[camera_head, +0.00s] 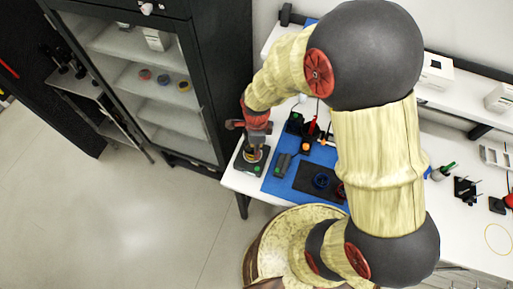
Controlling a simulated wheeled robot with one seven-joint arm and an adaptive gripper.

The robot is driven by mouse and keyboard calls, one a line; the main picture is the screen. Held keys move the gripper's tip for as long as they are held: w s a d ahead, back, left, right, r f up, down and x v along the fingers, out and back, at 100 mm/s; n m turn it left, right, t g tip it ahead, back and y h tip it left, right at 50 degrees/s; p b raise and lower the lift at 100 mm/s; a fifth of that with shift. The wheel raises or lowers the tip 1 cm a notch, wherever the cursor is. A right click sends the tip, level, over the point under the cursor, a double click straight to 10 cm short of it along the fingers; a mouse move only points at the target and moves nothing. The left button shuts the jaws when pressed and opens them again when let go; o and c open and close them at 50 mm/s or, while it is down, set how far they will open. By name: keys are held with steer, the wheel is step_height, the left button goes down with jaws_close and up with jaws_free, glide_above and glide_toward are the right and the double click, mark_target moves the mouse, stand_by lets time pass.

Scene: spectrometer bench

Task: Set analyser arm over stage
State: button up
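My arm reaches from the right to the bench's left end. My gripper (256,142) is small and seen from above, over a dark instrument (250,163) with a round, yellowish-ringed part and a green spot. The gripper covers part of this instrument. I cannot tell whether it touches or holds anything, or whether its fingers are open. I cannot make out for sure which part is the analyser arm or the stage.
A blue mat (272,183) bears a dark device (283,165) with a green spot and a black pad (309,188) with blue round parts. The white bench (234,181) ends at left. A glass-fronted cabinet (150,88) stands left; small tools (465,188) lie right.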

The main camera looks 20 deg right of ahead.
step_height(320, 180, up, 12)
stand_by(0.4)
steer(key=shift+f, duration=0.1)
stand_by(0.4)
steer(key=s+d+r+n+t+b, duration=0.1)
steer(key=s+d+n+t+b, duration=0.1)
steer(key=s+n+b, duration=0.4)
steer(key=s+d+r+n+t+b, duration=0.2)
steer(key=s+n+b, duration=0.4)
steer(key=n, duration=0.8)
steer(key=d+t+b, duration=0.1)
steer(key=d+b, duration=0.1)
steer(key=b, duration=0.1)
steer(key=shift+s+r+n+t+b, duration=0.15)
steer(key=shift+r+n+t+b, duration=0.15)
steer(key=shift+n+b, duration=0.1)
steer(key=shift+d, duration=0.1)
steer(key=shift+c, duration=1.2)
stand_by(0.5)
